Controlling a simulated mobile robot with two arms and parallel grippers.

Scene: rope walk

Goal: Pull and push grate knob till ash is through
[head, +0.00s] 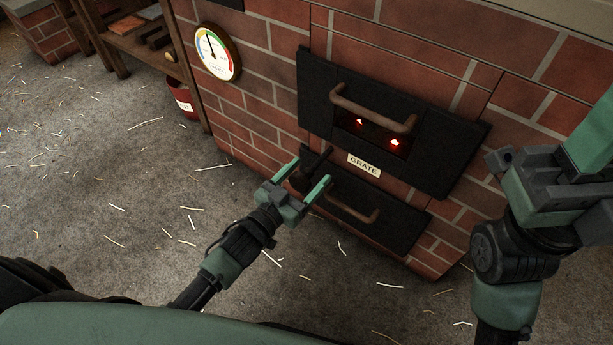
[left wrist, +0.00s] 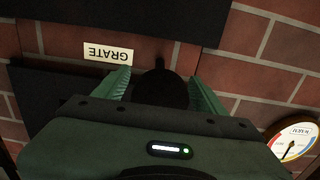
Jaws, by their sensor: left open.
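The grate knob (head: 301,181) is dark and round, on a short rod low on the brick furnace, left of the GRATE label (head: 364,165). My left gripper (head: 306,177) is open, with its green fingers on either side of the knob. In the left wrist view the black knob (left wrist: 160,88) sits between the open fingers, with its rod reaching to the bricks. A gap or contact at the fingers cannot be made out. My right gripper (head: 545,180) is at the right, away from the knob; its jaws are unclear. Red embers (head: 394,142) glow in the upper door's opening.
The upper black door (head: 455,160) and lower black door (head: 405,225) have bar handles close to the knob. A round gauge (head: 218,52) is on the bricks at left. A red bucket (head: 184,103) stands by a wooden bench (head: 120,45). The straw-strewn floor (head: 110,190) is open.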

